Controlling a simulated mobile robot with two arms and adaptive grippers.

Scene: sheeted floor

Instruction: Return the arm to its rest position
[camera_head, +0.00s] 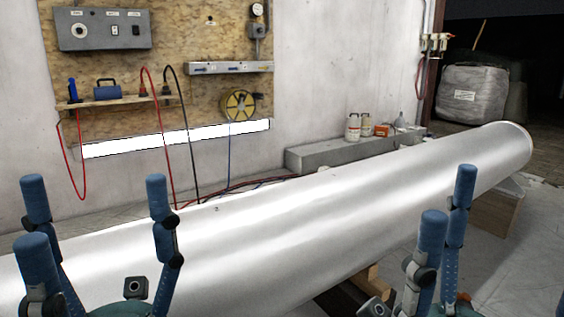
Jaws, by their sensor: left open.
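My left gripper (97,210) is at the lower left, in front of the long silver cylinder (300,222). Its blue-tipped fingers point up and stand wide apart, with nothing between them. My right gripper (449,207) is at the lower right, also in front of the cylinder. Two of its blue fingers show, upright and close together. The rest of it is cut off by the lower edge, so its opening cannot be told. I see nothing held in it. Both arms are mostly out of view.
The cylinder crosses the view from lower left to right, resting on wooden blocks (496,208). Behind it are a grey ledge (335,153) with bottles and a plywood panel (205,40) with hanging cables. A white bulk bag (472,92) stands far right. Sheeted floor (535,240) is clear at right.

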